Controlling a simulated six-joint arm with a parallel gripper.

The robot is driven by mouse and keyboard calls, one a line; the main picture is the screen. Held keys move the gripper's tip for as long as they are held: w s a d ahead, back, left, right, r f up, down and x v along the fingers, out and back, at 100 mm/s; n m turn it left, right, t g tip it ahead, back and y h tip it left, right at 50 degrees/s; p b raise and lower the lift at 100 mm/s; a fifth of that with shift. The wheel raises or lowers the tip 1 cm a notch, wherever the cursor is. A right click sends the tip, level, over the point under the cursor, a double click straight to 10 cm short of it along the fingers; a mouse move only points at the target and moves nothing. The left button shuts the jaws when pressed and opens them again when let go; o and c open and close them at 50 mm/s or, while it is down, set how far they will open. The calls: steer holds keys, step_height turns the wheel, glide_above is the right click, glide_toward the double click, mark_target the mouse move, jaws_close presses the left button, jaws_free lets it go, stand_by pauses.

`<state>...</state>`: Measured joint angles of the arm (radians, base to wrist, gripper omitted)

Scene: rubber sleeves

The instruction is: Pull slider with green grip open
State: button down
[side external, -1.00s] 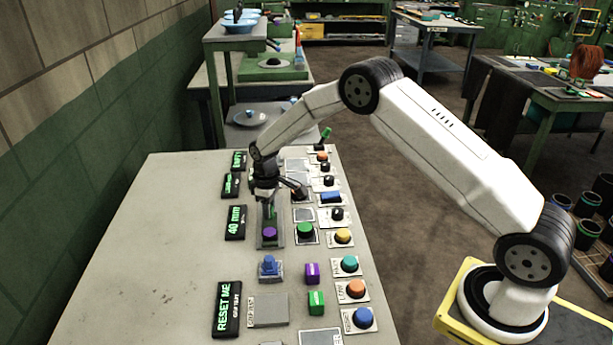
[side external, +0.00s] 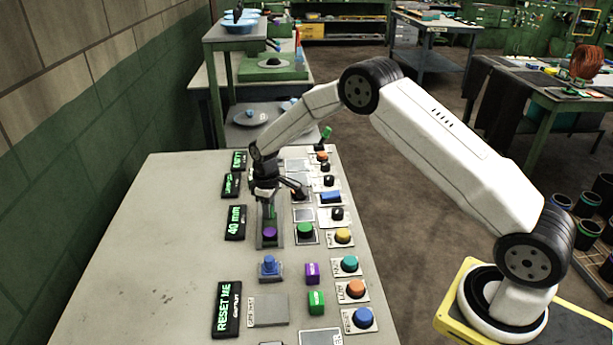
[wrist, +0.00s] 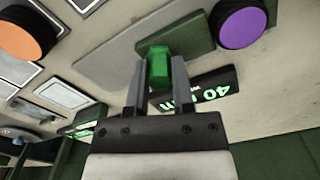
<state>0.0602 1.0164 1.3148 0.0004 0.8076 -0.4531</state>
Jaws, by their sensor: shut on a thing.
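The green grip (wrist: 158,66) sits between the two fingers of my gripper (wrist: 158,90) in the wrist view, and the fingers are shut on it. In the side view my gripper (side external: 268,207) points down at the slider, and the grip is mostly hidden there. The slider's green-grey track plate (wrist: 185,30) lies flat on the panel. A display reading "40 mm" (side external: 236,223) stands to the left of the slider and also shows upside down in the wrist view (wrist: 205,92).
A purple knob (side external: 270,234) is at the near end of the slider. A green button (side external: 305,230) is close to its right, with several more knobs and buttons on the panel. A "RESET ME" display (side external: 226,309) is at front left. The panel's left side is bare.

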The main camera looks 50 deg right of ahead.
steer(key=shift+w, duration=0.1)
stand_by(0.3)
steer(key=shift+w+d, duration=1.25)
steer(key=shift+d, duration=0.05)
steer(key=shift+c, duration=2.4)
jaws_free()
steer(key=shift+d, duration=0.1)
steer(key=shift+r, duration=0.15)
step_height(320, 180, up, 8)
steer(key=shift+f, duration=0.25)
steer(key=shift+s+r, duration=0.1)
